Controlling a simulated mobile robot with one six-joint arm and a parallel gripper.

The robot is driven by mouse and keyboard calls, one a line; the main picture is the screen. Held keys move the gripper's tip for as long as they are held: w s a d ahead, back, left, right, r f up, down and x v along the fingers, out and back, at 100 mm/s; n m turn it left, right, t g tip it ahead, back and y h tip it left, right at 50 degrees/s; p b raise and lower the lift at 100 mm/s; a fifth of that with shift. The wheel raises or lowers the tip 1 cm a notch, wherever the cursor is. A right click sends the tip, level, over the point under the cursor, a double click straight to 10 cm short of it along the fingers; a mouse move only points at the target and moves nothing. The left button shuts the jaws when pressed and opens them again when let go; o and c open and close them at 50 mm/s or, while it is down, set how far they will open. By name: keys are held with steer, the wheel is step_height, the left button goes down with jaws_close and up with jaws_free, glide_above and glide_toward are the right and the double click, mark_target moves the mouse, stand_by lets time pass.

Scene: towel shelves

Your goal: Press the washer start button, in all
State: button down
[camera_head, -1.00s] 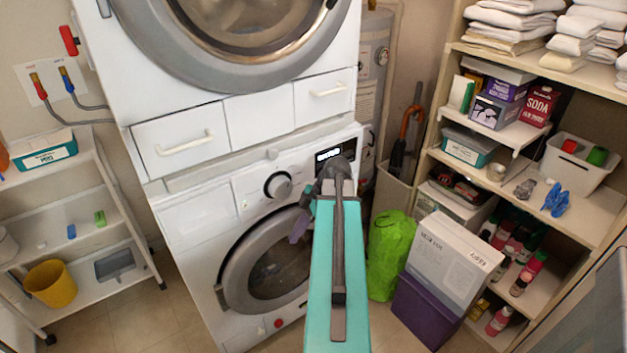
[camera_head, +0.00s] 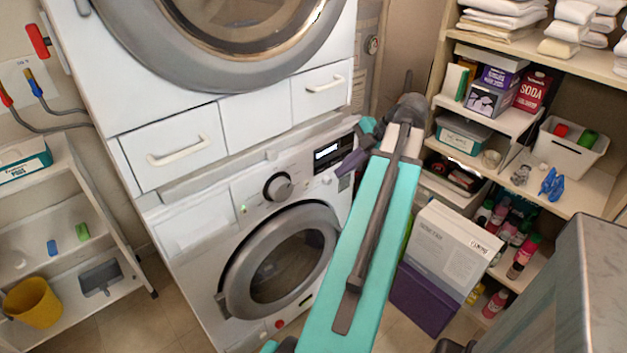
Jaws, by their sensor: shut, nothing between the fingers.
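The white washer (camera_head: 190,228) stands below a stacked machine, its round door closed. Its control panel has a round dial (camera_head: 278,187) and a dark panel with a lit display (camera_head: 327,152). I cannot make out the start button clearly; my gripper covers part of the panel's right end. My gripper (camera_head: 343,170), with dark purple fingers, is shut and empty. It appears in front of the panel's right end, just right of the display, pointing left toward the washer. I cannot tell whether it touches the panel.
A stacked machine with a drawer row (camera_head: 258,123) is above the washer. A white cart (camera_head: 75,235) with a yellow bucket (camera_head: 33,302) stands left. Shelves (camera_head: 587,202) with towels and boxes stand right. A white box (camera_head: 452,250) sits on a purple box (camera_head: 422,300) near my arm.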

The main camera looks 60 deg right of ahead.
mark_target(306, 184)
steer(key=shift+s+d+f, duration=0.1)
stand_by(0.3)
steer(key=w+f+p, duration=0.2)
steer(key=w+f, duration=0.5)
steer(key=w, duration=0.2)
steer(key=shift+w+a+f, duration=0.15)
steer(key=shift+a+f, duration=0.25)
steer(key=shift+a, duration=0.05)
